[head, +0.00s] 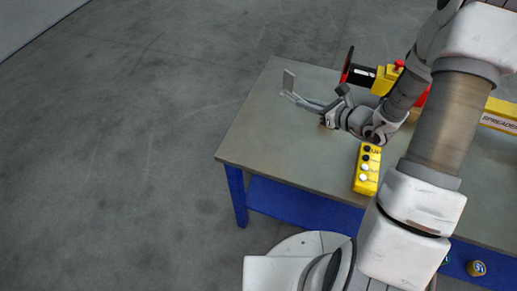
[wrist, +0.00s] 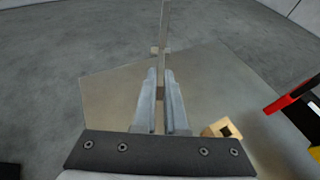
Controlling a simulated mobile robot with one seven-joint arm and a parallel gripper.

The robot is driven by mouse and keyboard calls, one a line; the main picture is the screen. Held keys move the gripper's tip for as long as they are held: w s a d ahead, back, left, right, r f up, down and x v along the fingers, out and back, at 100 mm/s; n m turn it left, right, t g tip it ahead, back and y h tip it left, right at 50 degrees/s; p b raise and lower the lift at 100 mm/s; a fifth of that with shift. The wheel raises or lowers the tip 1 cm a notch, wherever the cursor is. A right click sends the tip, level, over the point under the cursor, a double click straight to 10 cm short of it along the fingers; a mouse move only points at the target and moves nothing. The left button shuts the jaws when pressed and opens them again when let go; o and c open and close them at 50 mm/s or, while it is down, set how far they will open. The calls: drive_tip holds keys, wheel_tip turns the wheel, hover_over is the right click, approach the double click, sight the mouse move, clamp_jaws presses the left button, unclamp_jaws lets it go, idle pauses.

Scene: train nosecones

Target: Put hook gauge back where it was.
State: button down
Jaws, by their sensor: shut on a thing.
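The hook gauge (wrist: 164,28) is a thin, flat grey metal bar with a short crosspiece low on it. My gripper (wrist: 161,78) is shut on its lower end, and the bar stands up from between the fingers in the wrist view. In the head view the gauge (head: 288,80) shows as a small grey plate at the tips of my gripper (head: 296,97), held above the left part of the table. A small wooden block (wrist: 222,129) with a dark square hole is below and right of the fingers in the wrist view.
The grey-topped table (head: 270,130) has blue legs. A yellow button box (head: 367,170) lies on it, right of my gripper. A red, black and yellow device (head: 385,78) stands behind, and a yellow "SPREADER" piece (head: 499,116) is at the right. The table's left part is clear.

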wheel_tip(320, 180, down, 3)
drive_tip(key=w+n+g+y+b, duration=0.2)
drive_tip(key=b, duration=0.2)
drive_tip(key=n+g+y+b, duration=0.2)
drive_tip(key=n+g+b, duration=0.15)
drive_tip(key=b, duration=0.35)
hover_over(272, 148)
wheel_tip(272, 148, down, 10)
drive_tip(key=shift+f, duration=2.2)
drive_tip(key=shift+f, duration=0.1)
drive_tip(key=shift+f+b, duration=0.15)
drive_tip(key=shift+b, duration=0.25)
drive_tip(key=c, duration=1)
unclamp_jaws()
